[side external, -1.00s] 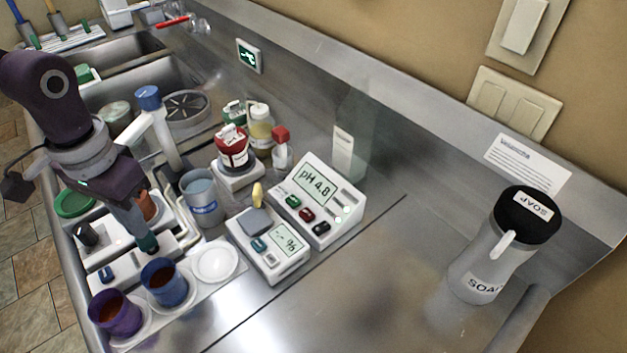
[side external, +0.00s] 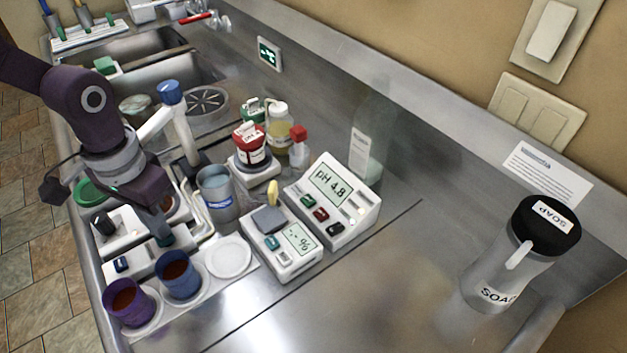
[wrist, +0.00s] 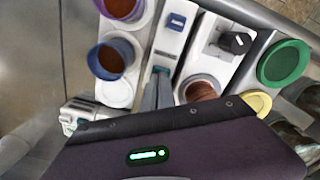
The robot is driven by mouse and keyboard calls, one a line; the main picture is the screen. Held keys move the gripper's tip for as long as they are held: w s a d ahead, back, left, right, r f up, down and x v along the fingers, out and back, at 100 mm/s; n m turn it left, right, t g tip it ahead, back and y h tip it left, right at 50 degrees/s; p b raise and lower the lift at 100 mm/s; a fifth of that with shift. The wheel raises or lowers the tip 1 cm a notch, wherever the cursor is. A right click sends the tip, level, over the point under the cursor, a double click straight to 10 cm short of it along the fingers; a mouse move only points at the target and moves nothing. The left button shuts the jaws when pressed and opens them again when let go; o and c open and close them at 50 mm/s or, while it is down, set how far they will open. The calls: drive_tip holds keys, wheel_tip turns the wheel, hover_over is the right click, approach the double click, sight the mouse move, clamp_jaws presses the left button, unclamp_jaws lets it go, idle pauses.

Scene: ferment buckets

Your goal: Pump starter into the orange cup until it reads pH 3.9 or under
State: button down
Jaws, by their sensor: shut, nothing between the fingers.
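My gripper (side external: 168,243) points down, shut and empty, over a white unit (side external: 150,262) with a blue button (side external: 122,264). In the wrist view its grey fingertips (wrist: 158,78) are at a teal button on that unit; I cannot tell whether they touch it. An orange-brown cup (side external: 171,204) stands behind the fingers, partly hidden; from above it shows brown contents (wrist: 201,91). The pH meter (side external: 335,205) reads 4.8. A purple cup (side external: 128,302) and a blue cup (side external: 177,273) with dark brown contents stand on a white tray; its third spot (side external: 228,257) is empty.
A percent meter (side external: 282,245) with a blank reading stands beside the pH meter. A grey-blue pitcher (side external: 217,195), a red-lidded jar (side external: 251,146) and a blue-topped tap-like post (side external: 178,120) stand behind. The counter right of the meters is clear up to the soap bottle (side external: 515,255).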

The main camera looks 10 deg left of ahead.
drive_tip(key=shift+r, duration=3.5)
idle(1.3)
drive_tip(key=shift+f, duration=2.1)
drive_tip(key=shift+f, duration=0.1)
idle(0.6)
drive_tip(key=shift+f, duration=0.5)
